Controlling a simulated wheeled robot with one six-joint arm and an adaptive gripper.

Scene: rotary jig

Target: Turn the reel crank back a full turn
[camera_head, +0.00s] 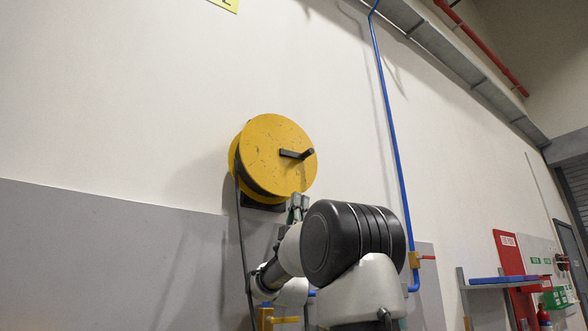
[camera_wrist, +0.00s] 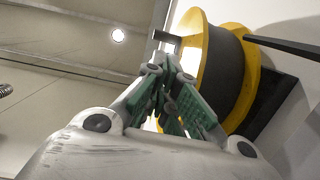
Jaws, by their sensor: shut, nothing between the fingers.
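The yellow reel (camera_head: 262,165) is mounted on the wall, with dark hose wound between its two discs. Its dark crank (camera_head: 296,154) sticks out from the front disc, right of its centre. In the wrist view the reel (camera_wrist: 238,95) stands on the right, and a dark bar that looks like the crank handle (camera_wrist: 172,39) shows beyond the fingertips. My gripper (camera_head: 297,203) is below the crank, near the lower edge of the reel. In the wrist view my gripper (camera_wrist: 160,78) has its green-padded fingers together and empty. Whether it touches the reel cannot be told.
A hose (camera_head: 241,250) hangs down from the reel. A blue pipe (camera_head: 390,120) runs down the wall to the right, with a yellow valve (camera_head: 415,259) low on it.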

